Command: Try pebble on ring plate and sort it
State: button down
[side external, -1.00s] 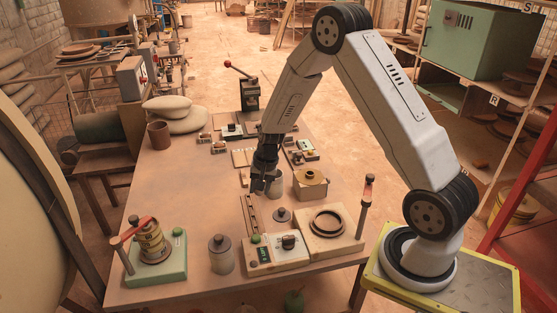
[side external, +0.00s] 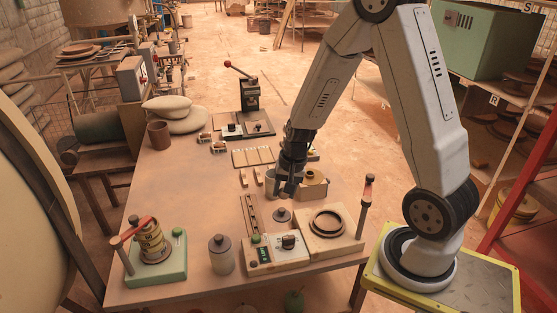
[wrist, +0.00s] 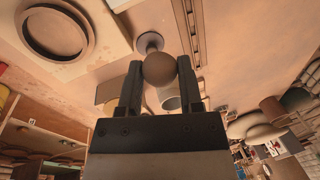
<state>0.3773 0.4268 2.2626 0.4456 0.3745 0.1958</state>
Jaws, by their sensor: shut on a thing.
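My gripper (wrist: 160,78) is shut on a round brown pebble (wrist: 160,69), which shows between the fingertips in the wrist view. In the side external view my gripper (side external: 287,190) hangs above the table; the pebble cannot be made out there. The ring plate (side external: 350,241), a pale block with a dark round ring (side external: 327,222) on top, lies in front and to the right of my gripper. In the wrist view the ring (wrist: 84,43) is at the upper left, apart from the pebble.
A small dark-knobbed piece (side external: 281,215) is below my gripper. A control box (side external: 276,255) adjoins the ring plate, with an upright handle (side external: 367,195) at right. A brass-topped block (side external: 313,185) and a grey cup (side external: 271,182) stand close by. The table's left middle is clear.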

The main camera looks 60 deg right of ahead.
dwell(0.6)
jog(key=w+d, duration=0.2)
jog(key=d, duration=1.8)
jog(key=shift+d+r, duration=0.3)
jog(key=shift+d, duration=0.05)
jog(key=shift+f, duration=0.15)
jog(key=shift+f, duration=2.85)
